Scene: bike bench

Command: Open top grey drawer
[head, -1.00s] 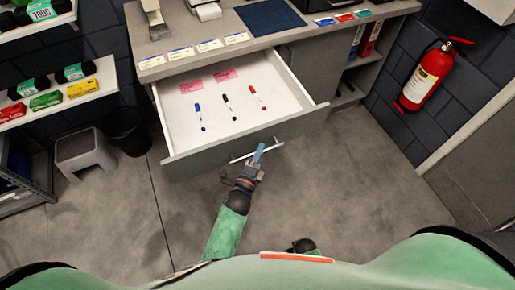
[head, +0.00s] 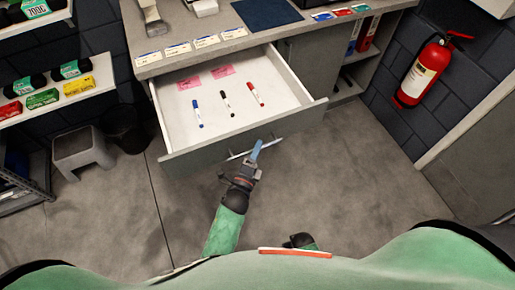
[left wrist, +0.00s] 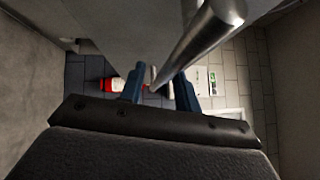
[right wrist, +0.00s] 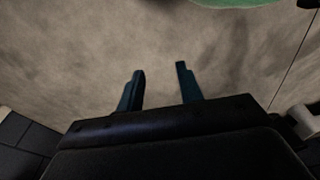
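The top grey drawer (head: 290,121) is pulled out wide under the counter. Its pale inside shows a blue, a black and a red marker and two pink notes. My left gripper (head: 257,149) is at the bar handle (head: 236,156) on the drawer's front. In the left wrist view, the left gripper's fingers (left wrist: 160,88) stand apart, and the metal handle (left wrist: 205,30) runs from the upper right towards the gap between them. I cannot tell whether they touch it. My right gripper (head: 301,241) is low near my body; its fingers (right wrist: 160,88) are apart and empty.
The counter (head: 235,43) above holds labels and a dark blue mat (head: 268,14). A grey stool (head: 82,150) and a black bin (head: 124,130) stand left of the drawer. A red fire extinguisher (head: 426,70) hangs at right. The floor before the drawer is clear.

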